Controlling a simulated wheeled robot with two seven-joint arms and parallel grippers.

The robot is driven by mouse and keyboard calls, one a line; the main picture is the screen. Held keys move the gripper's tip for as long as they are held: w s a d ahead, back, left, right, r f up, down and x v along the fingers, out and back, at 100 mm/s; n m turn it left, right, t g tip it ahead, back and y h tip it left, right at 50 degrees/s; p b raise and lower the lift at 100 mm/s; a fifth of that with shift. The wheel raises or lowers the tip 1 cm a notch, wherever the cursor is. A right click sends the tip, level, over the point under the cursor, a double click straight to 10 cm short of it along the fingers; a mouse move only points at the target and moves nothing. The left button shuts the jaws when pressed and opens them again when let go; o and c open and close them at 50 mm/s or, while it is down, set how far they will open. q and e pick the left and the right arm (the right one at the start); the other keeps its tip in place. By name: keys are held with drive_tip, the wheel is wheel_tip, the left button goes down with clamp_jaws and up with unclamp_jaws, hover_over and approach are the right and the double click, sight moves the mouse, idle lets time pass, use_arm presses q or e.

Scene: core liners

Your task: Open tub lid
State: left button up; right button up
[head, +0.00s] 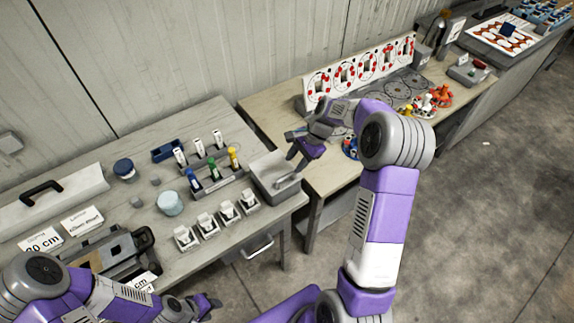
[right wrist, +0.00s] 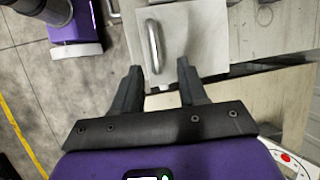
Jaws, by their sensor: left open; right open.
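The tub (head: 268,191) is a light grey box at the right end of the left table. Its flat lid (head: 265,165) is on top and bears a bar handle (head: 287,182). In the right wrist view the pale lid (right wrist: 190,30) and the curved metal handle (right wrist: 154,44) lie just beyond the fingertips. My right gripper (head: 298,160) is open and empty, above the lid's right side; the handle lines up with the gap between its fingers (right wrist: 159,68). My left gripper (head: 211,304) is open and empty, low in front of the left table, away from the tub.
A rack (head: 215,180) with coloured-capped tubes stands left of the tub, with several small white-labelled blocks (head: 227,210) in front. A round white jar (head: 170,203) is further left. The right table (head: 262,110) holds a white panel with red marks (head: 365,68).

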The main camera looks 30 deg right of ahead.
sight(288, 175)
drive_tip(key=x, duration=0.4)
drive_tip(key=shift+s+a+f, duration=0.1)
drive_tip(key=shift+s+f, duration=0.1)
drive_tip(key=shift+s, duration=0.15)
drive_tip(key=shift+w+a+f, duration=0.15)
drive_tip(key=shift+f, duration=0.1)
clamp_jaws()
